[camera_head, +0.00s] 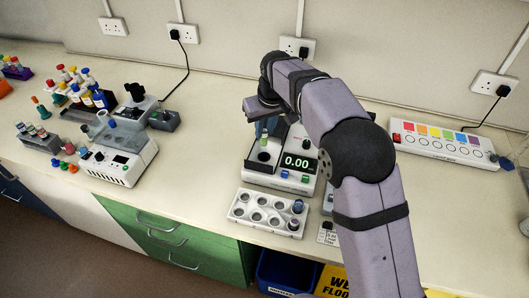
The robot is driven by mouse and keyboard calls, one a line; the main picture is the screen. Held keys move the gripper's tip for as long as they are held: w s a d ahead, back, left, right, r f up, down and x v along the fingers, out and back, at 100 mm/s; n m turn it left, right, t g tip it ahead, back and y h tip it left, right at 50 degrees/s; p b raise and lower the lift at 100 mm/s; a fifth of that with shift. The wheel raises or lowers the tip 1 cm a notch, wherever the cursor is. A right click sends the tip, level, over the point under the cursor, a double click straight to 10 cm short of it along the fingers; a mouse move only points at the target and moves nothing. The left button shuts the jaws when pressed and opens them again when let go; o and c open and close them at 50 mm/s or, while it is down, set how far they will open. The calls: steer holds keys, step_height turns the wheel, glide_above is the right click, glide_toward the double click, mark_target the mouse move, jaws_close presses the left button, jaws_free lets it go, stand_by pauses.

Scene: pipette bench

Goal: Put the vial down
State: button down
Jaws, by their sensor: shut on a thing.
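My gripper (264,118) points down over the device with the "0.00" display (298,162), partly covered by my own arm. It is shut on what looks like a small vial with a green part (264,134). The vial is upright above the left part of the device. The gap below it is too small to judge. A white rack with round holes (243,212) stands in front of the device.
A white machine (120,160) stands at left, with bottles and tube racks (38,138) around it. A strip with coloured squares (440,145) lies at right. Loose coloured caps (70,165) lie near the front left edge. The bench between the left machine and the rack is clear.

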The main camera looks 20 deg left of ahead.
mark_target(266, 143)
steer(key=shift+f+p, duration=1.45)
steer(key=shift+f, duration=2.6)
steer(key=shift+f, duration=0.15)
steer(key=shift+f+b, duration=0.2)
steer(key=shift+b, duration=0.1)
steer(key=c, duration=1.6)
jaws_free()
steer(key=shift+r, duration=0.15)
steer(key=shift+r+p, duration=0.3)
steer(key=shift+p, duration=0.05)
steer(key=b+v, duration=0.4)
steer(key=v, duration=0.8)
steer(key=shift+f, duration=0.1)
